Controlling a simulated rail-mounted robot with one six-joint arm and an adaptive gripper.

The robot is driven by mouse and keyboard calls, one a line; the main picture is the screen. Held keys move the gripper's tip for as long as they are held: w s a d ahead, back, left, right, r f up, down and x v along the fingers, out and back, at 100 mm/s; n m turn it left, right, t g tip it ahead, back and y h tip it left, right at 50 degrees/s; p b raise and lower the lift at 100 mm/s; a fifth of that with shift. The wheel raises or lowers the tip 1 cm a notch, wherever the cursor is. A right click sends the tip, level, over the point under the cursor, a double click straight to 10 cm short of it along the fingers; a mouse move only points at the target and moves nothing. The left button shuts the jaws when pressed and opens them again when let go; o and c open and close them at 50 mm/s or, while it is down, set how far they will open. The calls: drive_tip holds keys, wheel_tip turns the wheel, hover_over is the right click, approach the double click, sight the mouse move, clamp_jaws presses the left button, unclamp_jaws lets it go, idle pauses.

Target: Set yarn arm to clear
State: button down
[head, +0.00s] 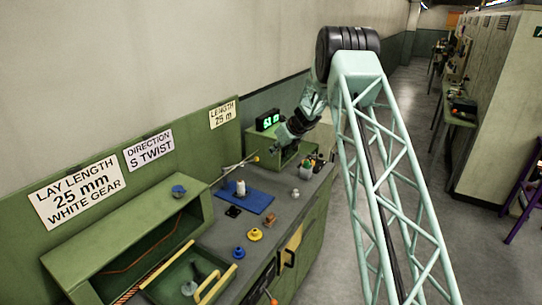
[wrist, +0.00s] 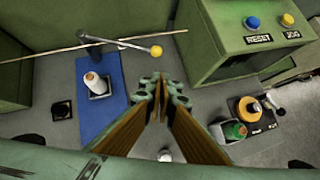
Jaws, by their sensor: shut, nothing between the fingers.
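The yarn arm is a thin grey rod with a yellow ball (wrist: 156,51) at its tip, pivoted on a dark post at the back of the bench. In the head view its yellow ball (head: 256,158) shows near the green box, and the rod points right. A white cone of yarn (wrist: 94,83) stands in a holder on the blue mat (wrist: 84,122). My gripper (wrist: 163,86) is shut and empty above the bench, just in front of the yellow ball and apart from it in the picture. In the head view my gripper (head: 284,136) partly hides the green box.
A green box (wrist: 240,45) with RESET and JOG buttons stands right of the yarn arm. A thin yarn line crosses behind the rod. Bare grey bench lies between mat and box.

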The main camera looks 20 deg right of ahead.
drive_tip(key=shift+s+d+r, duration=0.15)
drive_tip(key=shift+s+r, duration=0.25)
drive_tip(key=shift+r, duration=0.05)
drive_tip(key=shift+r, duration=0.1)
idle(0.4)
